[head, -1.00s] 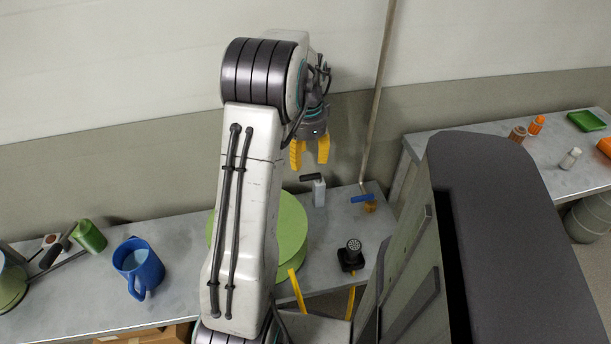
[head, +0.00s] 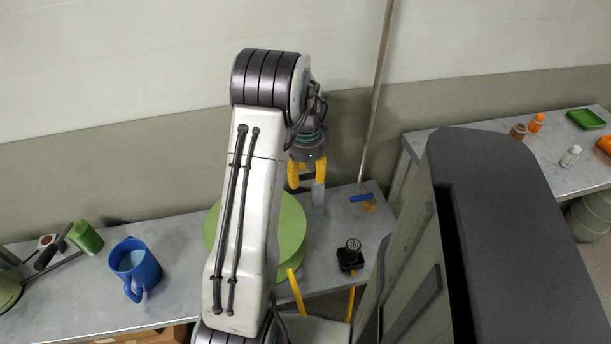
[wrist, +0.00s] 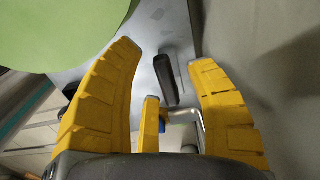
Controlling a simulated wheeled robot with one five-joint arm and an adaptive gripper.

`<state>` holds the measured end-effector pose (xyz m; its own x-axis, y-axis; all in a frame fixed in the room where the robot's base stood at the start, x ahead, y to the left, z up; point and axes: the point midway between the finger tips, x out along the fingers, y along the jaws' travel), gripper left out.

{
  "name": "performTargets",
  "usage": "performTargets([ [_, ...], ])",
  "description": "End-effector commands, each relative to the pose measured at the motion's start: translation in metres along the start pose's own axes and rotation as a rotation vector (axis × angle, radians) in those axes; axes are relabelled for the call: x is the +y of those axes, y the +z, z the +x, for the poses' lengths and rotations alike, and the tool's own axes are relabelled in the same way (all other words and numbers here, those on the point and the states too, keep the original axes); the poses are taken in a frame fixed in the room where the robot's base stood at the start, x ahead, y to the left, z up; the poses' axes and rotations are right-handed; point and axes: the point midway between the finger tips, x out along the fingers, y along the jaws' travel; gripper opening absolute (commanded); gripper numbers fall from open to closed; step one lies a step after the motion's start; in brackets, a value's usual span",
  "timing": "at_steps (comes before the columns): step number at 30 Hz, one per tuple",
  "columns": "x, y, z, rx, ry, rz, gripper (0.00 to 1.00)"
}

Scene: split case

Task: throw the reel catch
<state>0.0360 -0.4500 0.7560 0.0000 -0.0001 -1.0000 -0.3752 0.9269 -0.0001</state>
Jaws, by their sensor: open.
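A small grey block (head: 318,196) stands on the bench beside the green disc (head: 292,238); I take it for the reel catch. Its black handle is hidden behind my gripper in the head view. In the wrist view, the black handle (wrist: 165,80) shows beyond and between the two yellow fingers, with the green disc (wrist: 50,30) at upper left. My gripper (head: 307,182) is open, pointing down just above the block. The fingers (wrist: 164,57) straddle the handle in the picture; I see no contact, and the exact height gap cannot be told.
A blue-handled valve (head: 362,198) sits right of the block, by a tall thin pipe (head: 377,100). A black fitting (head: 351,256) stands in front. A blue jug (head: 136,268) is at left. A large dark-topped cabinet (head: 510,200) blocks the right side.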

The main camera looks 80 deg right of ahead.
Motion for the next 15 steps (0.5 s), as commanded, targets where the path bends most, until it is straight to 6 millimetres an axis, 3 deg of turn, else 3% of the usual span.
performTargets([
  [10, 0.0001, 0.0000, 0.0015, 0.000, 0.000, 0.000, 0.51],
  [15, 0.0001, 0.0001, 0.0014, 0.000, 0.000, 0.000, 0.36],
])
